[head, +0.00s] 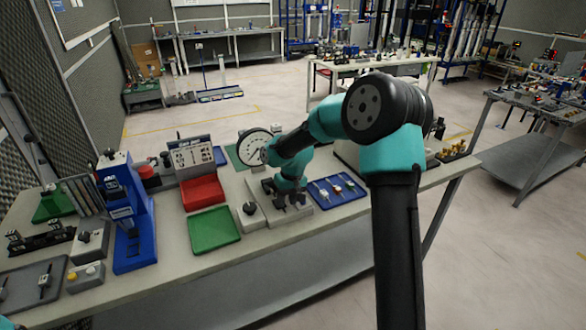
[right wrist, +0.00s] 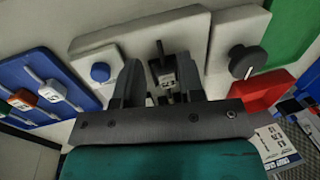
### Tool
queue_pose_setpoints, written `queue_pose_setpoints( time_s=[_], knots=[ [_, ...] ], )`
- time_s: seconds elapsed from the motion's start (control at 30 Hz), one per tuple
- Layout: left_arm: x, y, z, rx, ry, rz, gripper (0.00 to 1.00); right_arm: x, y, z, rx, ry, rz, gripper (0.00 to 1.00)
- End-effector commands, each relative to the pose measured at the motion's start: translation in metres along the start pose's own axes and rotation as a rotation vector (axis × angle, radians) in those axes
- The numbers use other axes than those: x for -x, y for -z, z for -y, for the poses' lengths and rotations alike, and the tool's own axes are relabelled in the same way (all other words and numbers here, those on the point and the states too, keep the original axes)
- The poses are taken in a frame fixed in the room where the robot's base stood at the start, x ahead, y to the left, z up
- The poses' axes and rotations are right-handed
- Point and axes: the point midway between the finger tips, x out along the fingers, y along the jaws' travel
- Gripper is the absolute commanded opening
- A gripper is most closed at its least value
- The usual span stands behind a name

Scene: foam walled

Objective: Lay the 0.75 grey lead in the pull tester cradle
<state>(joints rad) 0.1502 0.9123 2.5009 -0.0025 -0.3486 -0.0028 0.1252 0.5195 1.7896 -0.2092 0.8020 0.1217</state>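The pull tester has a pale grey base (head: 303,217) and a round white dial (head: 254,147) behind it. My right gripper (head: 290,203) is low over this base, pointing down. In the right wrist view its two fingers (right wrist: 161,84) stand apart on either side of a small grey block with dark marking, which looks like the grey lead (right wrist: 167,76). Slim gaps seem to show beside it. A dark upright part (right wrist: 159,50) of the cradle stands just beyond it. The lead's underside and its seating are hidden. My left gripper is out of view.
A blue tray (head: 348,198) with several leads lies right of the tester. A grey box with a black knob (head: 250,208), a green tray (head: 213,228) and a red bin (head: 203,193) lie to its left. A blue press (head: 128,215) stands farther left.

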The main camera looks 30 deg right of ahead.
Motion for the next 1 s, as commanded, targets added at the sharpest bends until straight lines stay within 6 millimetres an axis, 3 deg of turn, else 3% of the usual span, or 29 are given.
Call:
queue_pose_setpoints(
  time_s=[0.6,0.8,1.0],
  knots=[
    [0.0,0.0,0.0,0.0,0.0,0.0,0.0,0.118,0.0,0.0,0.0,0.0,-0.003,0.36],
    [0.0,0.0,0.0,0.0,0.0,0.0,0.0,0.14,0.0,0.0,0.001,0.0,-0.001,0.36],
    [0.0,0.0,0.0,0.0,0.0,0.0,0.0,0.144,0.0,0.0,0.001,0.0,0.0,0.36]
  ],
)
